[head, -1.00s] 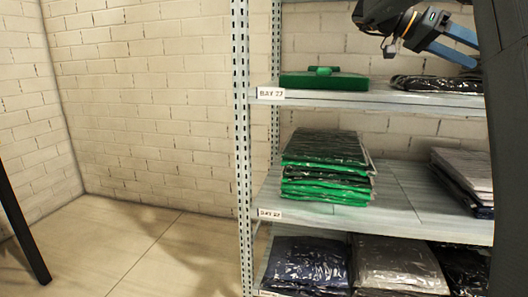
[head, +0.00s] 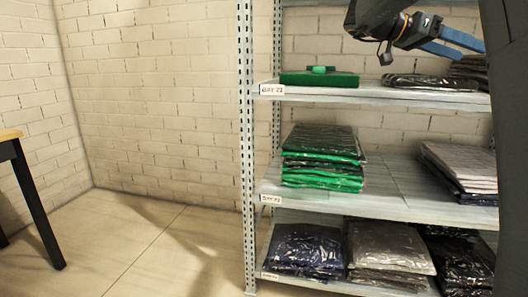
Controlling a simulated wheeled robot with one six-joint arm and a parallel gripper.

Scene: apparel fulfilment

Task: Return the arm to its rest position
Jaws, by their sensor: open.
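My gripper (head: 466,47) is at the upper right of the head view, above the top shelf (head: 395,97). Its two blue fingers point right and are spread apart, with nothing visible between them. The dark wrist and part of my arm show beside it, and the rest of the arm runs out of the top of the picture. The gripper looks clear of the packets below it, though its exact distance from the shelf cannot be told.
A metal rack's upright (head: 246,150) stands mid-picture. The top shelf holds a green item (head: 319,78) and dark packets (head: 430,82). Lower shelves hold green (head: 322,160), grey (head: 462,165) and navy packets (head: 305,248). A table (head: 12,150) is at left; floor between is clear.

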